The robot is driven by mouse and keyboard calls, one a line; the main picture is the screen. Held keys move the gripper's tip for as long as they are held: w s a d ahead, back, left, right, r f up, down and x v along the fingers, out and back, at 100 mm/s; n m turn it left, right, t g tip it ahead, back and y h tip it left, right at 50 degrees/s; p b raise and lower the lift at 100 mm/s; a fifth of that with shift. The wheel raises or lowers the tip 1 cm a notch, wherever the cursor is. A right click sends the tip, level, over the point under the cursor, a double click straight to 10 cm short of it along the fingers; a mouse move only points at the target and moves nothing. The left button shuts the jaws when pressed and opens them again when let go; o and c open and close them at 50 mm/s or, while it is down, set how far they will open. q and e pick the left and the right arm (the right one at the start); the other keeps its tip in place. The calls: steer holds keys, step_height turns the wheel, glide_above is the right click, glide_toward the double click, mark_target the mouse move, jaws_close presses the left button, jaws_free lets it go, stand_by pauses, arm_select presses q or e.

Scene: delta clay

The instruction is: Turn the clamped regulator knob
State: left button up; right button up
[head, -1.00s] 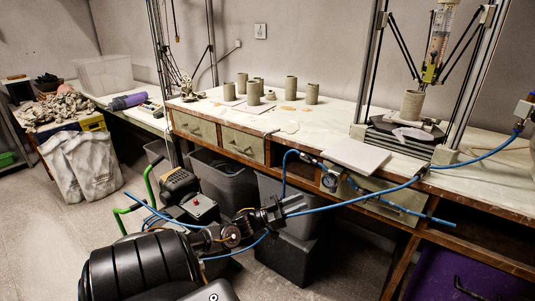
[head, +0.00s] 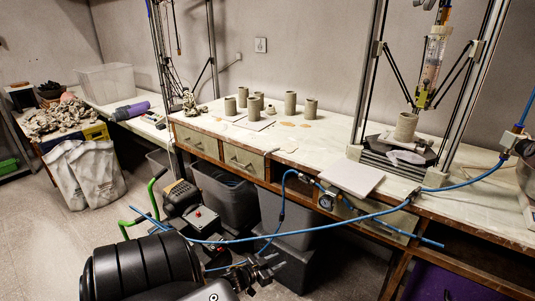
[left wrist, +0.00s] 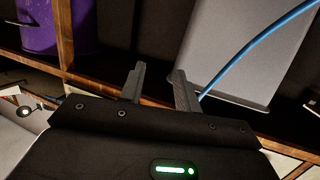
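The regulator with its round dial gauge (head: 326,202) is at the front edge of the bench, with blue hose on both sides. Its knob is too small to make out in the head view. My left gripper (head: 268,272) is low in front of the bench, below and to the left of the regulator and apart from it. In the left wrist view its two fingers (left wrist: 160,86) stand apart with nothing between them. A small round dial-like thing (left wrist: 25,111) shows at the left of that view; I cannot tell if it is the gauge. My right gripper is not in view.
A blue hose (head: 300,236) hangs in a long curve across the space above my left gripper. Grey bins (head: 283,215) stand under the bench, close behind the gripper. A pale square board (head: 352,178) lies on the bench (head: 300,148) above the regulator. A purple bin (head: 445,285) is at the lower right.

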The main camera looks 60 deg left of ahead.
arm_select(q)
steer(key=s+d+f+g+y+p, duration=0.1)
steer(key=s+d+f+g+p, duration=0.1)
steer(key=s+f, duration=0.4)
steer(key=shift+d+f+g, duration=0.35)
steer(key=shift+f+g, duration=0.2)
steer(key=shift+g, duration=0.05)
